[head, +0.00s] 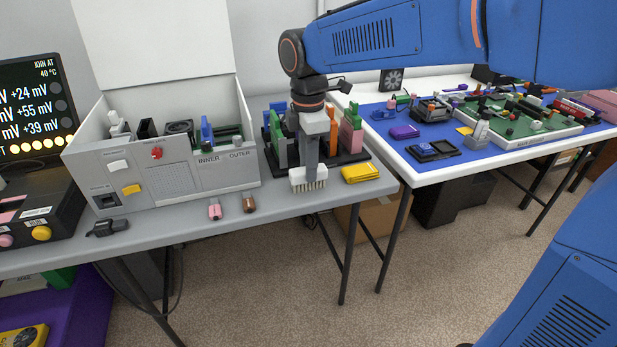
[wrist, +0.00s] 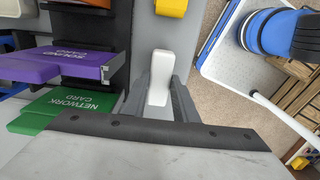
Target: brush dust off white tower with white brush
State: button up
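The white tower seems to be the open light-grey case (head: 170,175) on the left of the grey table, its lid raised and its front carrying buttons and "INNER" and "OUTER" labels. The white brush (head: 308,179) hangs bristles down, right of the case, near the table's front edge. My gripper (head: 309,162) is shut on the brush from above. In the wrist view its white handle (wrist: 160,78) sits between my grey fingers (wrist: 158,92). I cannot tell whether the bristles touch the table. No dust on the case can be made out.
A black rack of coloured cards (head: 352,140) stands behind my gripper; purple and green cards (wrist: 75,68) show in the wrist view. Small pink (head: 215,210) and brown (head: 249,203) pieces lie before the case.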

grip_shut()
jog(key=shift+r, duration=0.9)
notch_tip(320, 180, up, 8)
dwell(1.2)
jog(key=shift+r, duration=0.1)
